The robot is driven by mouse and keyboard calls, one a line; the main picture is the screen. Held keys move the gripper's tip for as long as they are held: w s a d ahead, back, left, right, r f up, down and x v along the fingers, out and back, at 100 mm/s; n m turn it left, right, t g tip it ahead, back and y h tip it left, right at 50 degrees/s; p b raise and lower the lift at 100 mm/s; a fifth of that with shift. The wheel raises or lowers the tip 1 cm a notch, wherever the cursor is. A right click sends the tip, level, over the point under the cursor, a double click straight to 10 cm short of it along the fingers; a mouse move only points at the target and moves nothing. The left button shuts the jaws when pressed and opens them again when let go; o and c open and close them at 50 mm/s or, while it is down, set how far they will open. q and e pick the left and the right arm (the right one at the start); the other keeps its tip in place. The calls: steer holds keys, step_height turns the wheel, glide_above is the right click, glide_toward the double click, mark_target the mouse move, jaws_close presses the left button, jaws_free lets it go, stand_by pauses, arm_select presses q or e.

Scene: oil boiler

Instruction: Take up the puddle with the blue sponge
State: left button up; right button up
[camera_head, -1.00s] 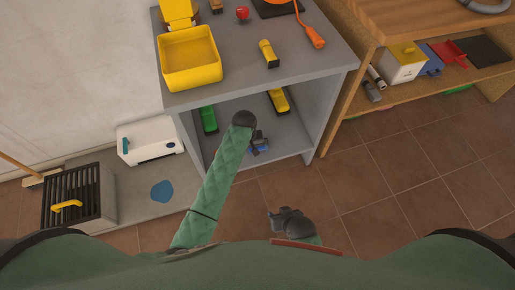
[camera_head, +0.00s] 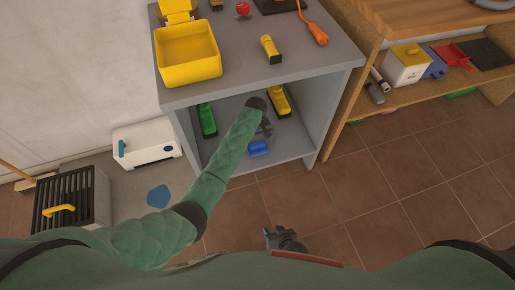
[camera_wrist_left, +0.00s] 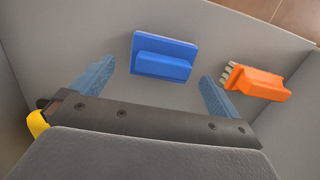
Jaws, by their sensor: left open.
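The blue sponge (camera_head: 258,148) lies on the lower shelf of the grey bench. In the left wrist view the blue sponge (camera_wrist_left: 163,57) appears as a block on a wider flat base, beyond and between the fingertips. My left gripper (camera_head: 265,130) is inside the shelf space, just behind the sponge in the head view. Its jaws (camera_wrist_left: 158,72) are open and empty. The puddle (camera_head: 158,196) is a flat blue patch on the grey floor slab left of the bench. My right gripper (camera_head: 286,239) is low near my body; its fingers are too small to judge.
An orange brush (camera_wrist_left: 258,83) lies near the right finger. A green item (camera_head: 207,119) and a yellow item (camera_head: 279,101) are also on the shelf. The bench's side panel (camera_head: 320,125) bounds the right. A white box (camera_head: 147,145) and black slatted crate (camera_head: 70,200) stand near the puddle.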

mark_target(258, 144)
arm_select(q)
steer(key=f, duration=0.2)
steer(key=s+f, duration=0.1)
steer(key=f, duration=0.1)
steer(key=shift+f+b, duration=0.2)
steer(key=shift+b, duration=0.15)
steer(key=c, duration=0.8)
steer(key=shift+r, duration=0.15)
steer(key=shift+r, duration=0.35)
step_height(258, 144, up, 3)
steer(key=shift+f+p, duration=0.1)
steer(key=shift+p, duration=0.4)
steer(key=s+d+r, duration=0.1)
steer(key=s+r, duration=0.1)
steer(key=s, duration=0.1)
steer(key=s+d+r+p, duration=0.1)
steer(key=s+r, duration=0.2)
steer(key=s, duration=0.1)
steer(key=s+d+r, duration=0.1)
steer(key=s+r, duration=0.1)
steer(key=s, duration=0.2)
steer(key=shift+d+r+p, duration=0.15)
steer(key=shift+d+p, duration=0.2)
steer(key=shift+p, duration=0.05)
